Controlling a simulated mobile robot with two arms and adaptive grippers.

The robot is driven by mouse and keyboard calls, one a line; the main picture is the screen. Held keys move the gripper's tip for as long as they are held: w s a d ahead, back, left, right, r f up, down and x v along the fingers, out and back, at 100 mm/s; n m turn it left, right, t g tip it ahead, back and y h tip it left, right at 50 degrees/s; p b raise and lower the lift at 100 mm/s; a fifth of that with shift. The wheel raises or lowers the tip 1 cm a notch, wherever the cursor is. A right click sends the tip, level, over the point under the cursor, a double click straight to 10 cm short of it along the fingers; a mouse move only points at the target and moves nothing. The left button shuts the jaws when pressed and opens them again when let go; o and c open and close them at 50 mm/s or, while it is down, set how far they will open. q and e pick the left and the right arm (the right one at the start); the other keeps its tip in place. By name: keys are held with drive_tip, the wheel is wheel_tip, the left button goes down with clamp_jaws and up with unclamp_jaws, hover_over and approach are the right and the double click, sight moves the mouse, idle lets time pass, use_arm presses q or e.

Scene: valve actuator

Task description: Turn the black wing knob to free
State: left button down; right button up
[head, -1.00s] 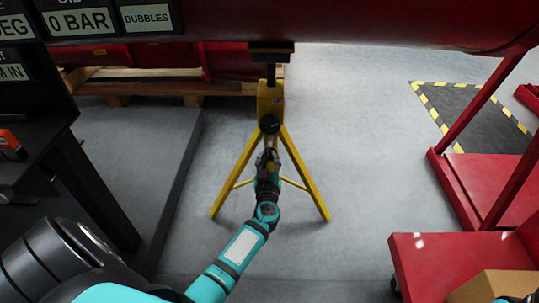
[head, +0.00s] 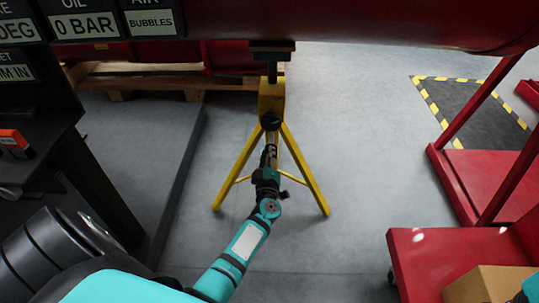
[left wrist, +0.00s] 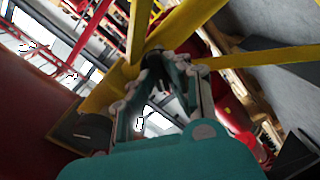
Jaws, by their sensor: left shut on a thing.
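The black wing knob (head: 270,121) is on the front of the yellow stand (head: 271,97), just below its top block. My left gripper (head: 270,148) reaches up to it from below, in front of the stand's legs. In the left wrist view, the two fingers of the left gripper (left wrist: 158,72) close in on the dark knob (left wrist: 156,62) below the yellow block. The gripper is shut on the knob, though the exact contact is small and dark. My right gripper is out of view; only a bit of teal arm shows at the lower right edge.
A large red cylinder (head: 360,22) rests above the stand and crosses the top. A black panel desk (head: 40,120) stands at left. A red cart (head: 450,262) with a cardboard box (head: 490,284) is at lower right. Grey floor around the stand is clear.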

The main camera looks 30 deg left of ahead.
use_arm(q)
drive_tip(key=shift+n, duration=0.3)
drive_tip(key=c, duration=1.3)
unclamp_jaws()
drive_tip(key=v, duration=1.2)
drive_tip(key=shift+f, duration=0.1)
